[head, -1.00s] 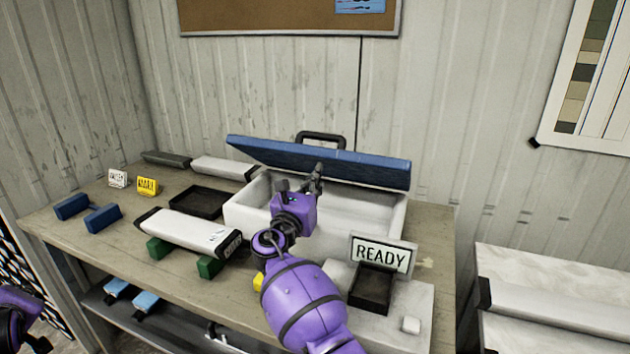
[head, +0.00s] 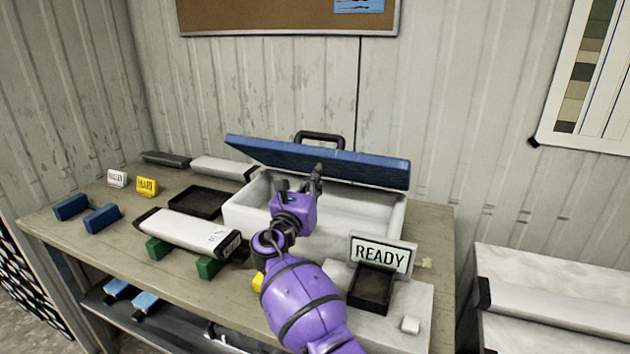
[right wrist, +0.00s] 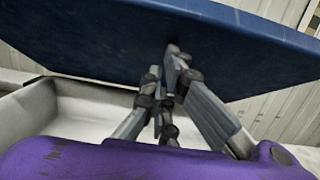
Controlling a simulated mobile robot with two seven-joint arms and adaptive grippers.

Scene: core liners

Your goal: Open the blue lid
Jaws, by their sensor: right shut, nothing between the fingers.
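The blue lid (head: 370,168) of the white box (head: 375,219) is raised and tilted, with its black handle (head: 321,138) at the far edge. The box is open at the front and its pale inside shows. My right gripper (head: 318,168) is shut and empty, with its fingertips at the underside of the lid. In the right wrist view the fingertips (right wrist: 172,62) are against or very near the blue underside (right wrist: 120,40); I cannot tell whether they touch. My left gripper is not in view.
A white core liner (head: 188,228) lies on green blocks left of the box. A black tray (head: 198,200), blue blocks (head: 102,218) and small signs (head: 147,186) are further left. The READY sign (head: 380,254) and a small black tray (head: 371,287) stand front right.

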